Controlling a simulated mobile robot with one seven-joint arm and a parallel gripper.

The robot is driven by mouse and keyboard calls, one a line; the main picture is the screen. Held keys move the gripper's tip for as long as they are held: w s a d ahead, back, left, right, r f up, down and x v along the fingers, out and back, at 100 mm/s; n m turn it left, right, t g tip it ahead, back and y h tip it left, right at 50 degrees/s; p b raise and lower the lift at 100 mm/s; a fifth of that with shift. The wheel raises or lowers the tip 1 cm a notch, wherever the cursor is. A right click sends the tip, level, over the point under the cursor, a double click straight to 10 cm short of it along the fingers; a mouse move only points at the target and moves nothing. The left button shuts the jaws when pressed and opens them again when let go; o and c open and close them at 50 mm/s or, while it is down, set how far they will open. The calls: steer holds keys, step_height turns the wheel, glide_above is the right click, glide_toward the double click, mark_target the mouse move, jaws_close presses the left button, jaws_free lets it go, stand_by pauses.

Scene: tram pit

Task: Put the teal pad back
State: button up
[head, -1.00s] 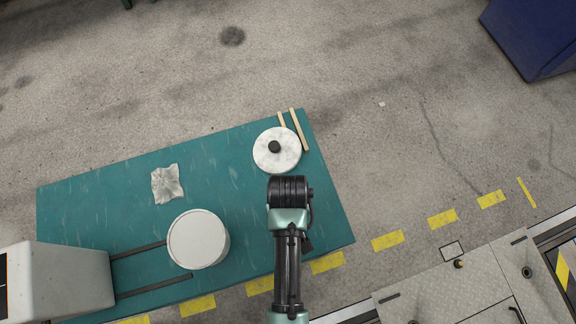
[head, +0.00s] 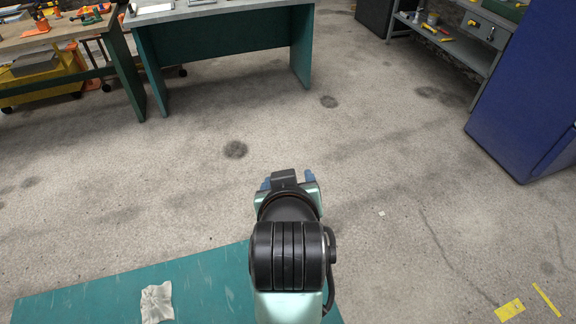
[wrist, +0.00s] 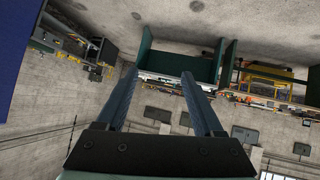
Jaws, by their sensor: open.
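A teal surface (head: 210,285) shows along the bottom of the head view, with my arm above its right part. I cannot tell whether it is the pad itself or a bench top. No separate teal pad can be made out. My gripper (head: 288,179) points away over the bare floor, beyond the surface's far edge. In the wrist view my gripper (wrist: 160,77) has its two fingers well apart, with nothing held between them.
A crumpled cloth (head: 157,303) lies on the teal surface. A green workbench (head: 222,52) stands at the back, beside a wooden bench (head: 50,33). A blue cabinet (head: 530,95) and a grey shelf unit (head: 445,40) are at the right. The floor between is clear.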

step_height(320, 180, up, 27)
steer(key=m+t, duration=0.1)
steer(key=t, duration=0.9)
steer(key=s+r+m+t+b, duration=0.1)
steer(key=s+r+t+b, duration=0.1)
steer(key=s+r+t, duration=0.4)
steer(key=shift+s+r, duration=1.9)
steer(key=shift+r, duration=1.9)
steer(key=shift+a, duration=0.1)
